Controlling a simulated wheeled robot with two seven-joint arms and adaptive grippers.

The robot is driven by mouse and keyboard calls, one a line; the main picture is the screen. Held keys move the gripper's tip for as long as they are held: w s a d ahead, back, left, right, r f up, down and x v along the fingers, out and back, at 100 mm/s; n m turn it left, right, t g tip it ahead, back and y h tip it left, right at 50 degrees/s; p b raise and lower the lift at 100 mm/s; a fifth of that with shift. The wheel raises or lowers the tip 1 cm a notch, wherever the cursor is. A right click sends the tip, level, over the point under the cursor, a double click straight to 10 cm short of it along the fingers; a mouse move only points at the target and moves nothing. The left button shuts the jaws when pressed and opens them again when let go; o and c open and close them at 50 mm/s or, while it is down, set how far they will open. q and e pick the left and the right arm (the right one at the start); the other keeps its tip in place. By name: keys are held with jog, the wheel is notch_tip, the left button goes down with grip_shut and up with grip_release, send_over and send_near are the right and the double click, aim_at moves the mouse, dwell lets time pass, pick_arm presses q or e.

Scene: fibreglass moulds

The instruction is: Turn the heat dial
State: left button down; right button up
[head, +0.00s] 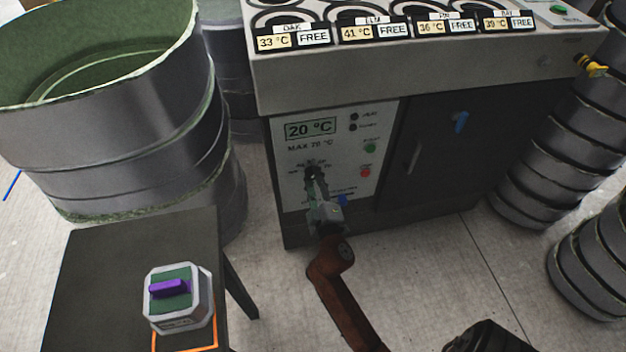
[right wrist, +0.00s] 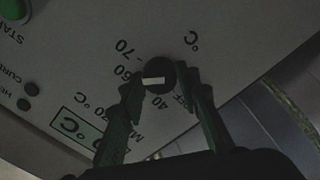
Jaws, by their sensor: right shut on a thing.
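The heat dial (head: 312,171) is a small black round knob on the light control panel (head: 350,127) of the grey cabinet. In the right wrist view the dial (right wrist: 160,72) shows a white mark, with 40, 60, 70 and OFF printed around it, upside down. My right gripper (head: 312,178) reaches in from below. In the right wrist view its two fingers (right wrist: 160,88) stand on either side of the dial, shut on it. The display (head: 310,129) above the dial reads 20 °C, over the text MAX 70 °C. My left gripper is not in view.
A green button (head: 370,147) and a red button (head: 365,172) sit right of the dial. A dark door (head: 460,140) with a handle is further right. Large grey drums flank the cabinet.

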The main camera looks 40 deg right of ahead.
aim_at(310, 148)
jog(key=shift+f, duration=0.1)
jog(key=o, duration=1.2)
jog(key=shift+c, duration=0.2)
notch_tip(310, 148, up, 9)
jog(key=shift+s+d+r, duration=0.1)
jog(key=shift+r, duration=0.5)
